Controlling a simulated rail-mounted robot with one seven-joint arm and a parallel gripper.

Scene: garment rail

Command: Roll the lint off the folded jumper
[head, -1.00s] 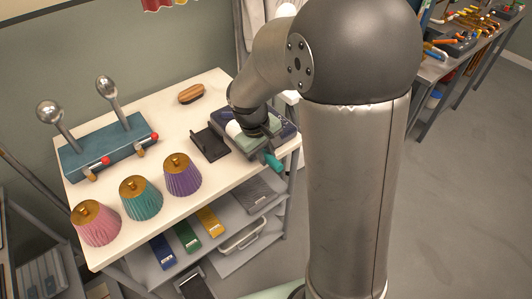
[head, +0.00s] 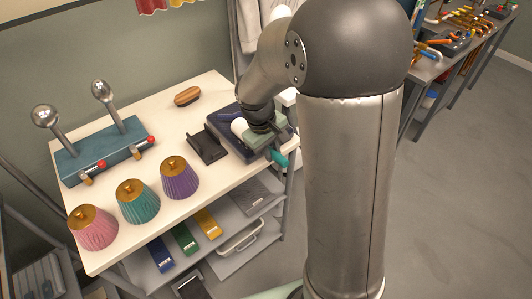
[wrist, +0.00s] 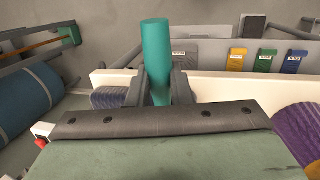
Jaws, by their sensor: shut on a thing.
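The folded jumper (head: 226,144) is dark navy and lies at the right end of the white table. The lint roller has a white roll (head: 238,127) and a teal handle (head: 280,159). My gripper (head: 273,150) is over the jumper, shut on the handle. The roll is at the jumper's top, but I cannot tell whether it touches. In the wrist view the handle (wrist: 157,50) stands between the two dark fingers. My wrist hides much of the jumper, and no lint can be made out.
A black stand (head: 207,146) is just left of the jumper. A wooden brush (head: 187,96) lies behind. Pink (head: 93,228), teal (head: 138,202) and purple (head: 180,178) pleated shades line the front. A blue block with ball-topped posts (head: 106,150) stands at the back left.

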